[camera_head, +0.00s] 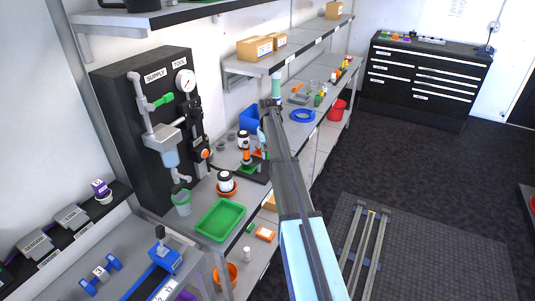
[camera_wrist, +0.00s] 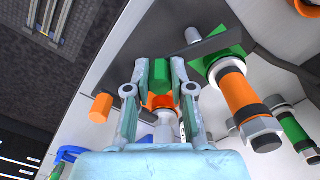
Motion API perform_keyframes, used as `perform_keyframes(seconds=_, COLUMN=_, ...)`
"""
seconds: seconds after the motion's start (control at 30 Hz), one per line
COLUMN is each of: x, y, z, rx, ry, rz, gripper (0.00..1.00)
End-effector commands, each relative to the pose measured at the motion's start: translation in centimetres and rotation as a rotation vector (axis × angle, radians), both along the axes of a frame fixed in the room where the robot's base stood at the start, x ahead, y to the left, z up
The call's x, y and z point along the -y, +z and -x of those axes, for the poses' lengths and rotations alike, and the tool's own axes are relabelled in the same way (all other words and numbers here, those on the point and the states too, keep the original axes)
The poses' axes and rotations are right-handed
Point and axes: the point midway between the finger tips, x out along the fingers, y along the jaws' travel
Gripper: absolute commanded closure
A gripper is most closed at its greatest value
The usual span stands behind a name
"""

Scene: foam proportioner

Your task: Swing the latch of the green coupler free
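My gripper (camera_wrist: 159,68) is in the wrist view with its two pale blue fingers spread. A green piece (camera_wrist: 160,72) shows between the fingertips, with an orange part (camera_wrist: 161,101) and a grey stem behind it. A narrow gap shows on each side of the green piece; I cannot tell its depth or whether it is the latch. To the right are an orange cylinder (camera_wrist: 240,93) by a green plate (camera_wrist: 222,50) and a green cylinder (camera_wrist: 295,131) with grey collars. In the head view my gripper (camera_head: 262,138) is over the bench, by a green-and-orange fitting (camera_head: 246,158), partly hidden.
A second orange cylinder (camera_wrist: 101,108) is left of my gripper in the wrist view. The black supply panel (camera_head: 150,110) stands left of the fittings in the head view. A green tray (camera_head: 220,219), a white jar (camera_head: 225,181) and a blue ring (camera_head: 302,115) are on the bench.

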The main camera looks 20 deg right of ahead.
Motion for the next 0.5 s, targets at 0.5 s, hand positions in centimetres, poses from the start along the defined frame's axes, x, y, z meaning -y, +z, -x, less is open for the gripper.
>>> perform_keyframes(seconds=0.5, x=-0.1, y=-0.02, z=-0.51, rx=-0.001, ry=0.113, rz=0.0, gripper=1.0)
